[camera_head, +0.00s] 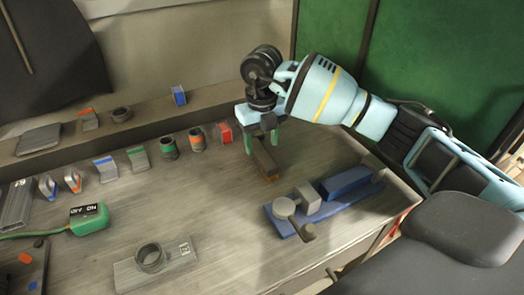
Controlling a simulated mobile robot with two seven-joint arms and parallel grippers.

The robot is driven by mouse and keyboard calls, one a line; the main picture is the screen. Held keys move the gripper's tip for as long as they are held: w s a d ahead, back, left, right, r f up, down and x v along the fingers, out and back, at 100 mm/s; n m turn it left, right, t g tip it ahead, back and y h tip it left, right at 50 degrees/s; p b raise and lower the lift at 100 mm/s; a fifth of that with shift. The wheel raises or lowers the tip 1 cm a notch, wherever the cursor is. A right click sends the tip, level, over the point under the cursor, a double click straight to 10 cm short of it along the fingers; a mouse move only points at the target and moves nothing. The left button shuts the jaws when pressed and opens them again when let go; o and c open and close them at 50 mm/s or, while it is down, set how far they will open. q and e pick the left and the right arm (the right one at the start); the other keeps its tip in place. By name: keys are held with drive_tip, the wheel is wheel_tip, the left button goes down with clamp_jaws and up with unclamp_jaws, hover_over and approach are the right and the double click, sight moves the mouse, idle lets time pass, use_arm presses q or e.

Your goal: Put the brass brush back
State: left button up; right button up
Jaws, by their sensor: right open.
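A brown bar with a dark top and an orange-brown lower end, which looks like the brass brush (264,163), is below my right gripper. My right gripper (262,143) points down over the bench (215,215), with its green fingers apart on either side of the bar's far end. I cannot tell whether the fingers touch it. The bar's far end is partly hidden by the gripper. My left gripper is not in view.
A blue fixture (345,185) with grey clamp parts stands at the right. A red block (224,133) and several small blocks and cylinders line the back. A green meter (88,218) and a plate with a ring (150,258) are at the left. The bench middle is clear.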

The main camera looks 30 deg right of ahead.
sight(262, 153)
wheel_tip(262, 153, up, 7)
drive_tip(key=shift+r, duration=0.15)
idle(0.7)
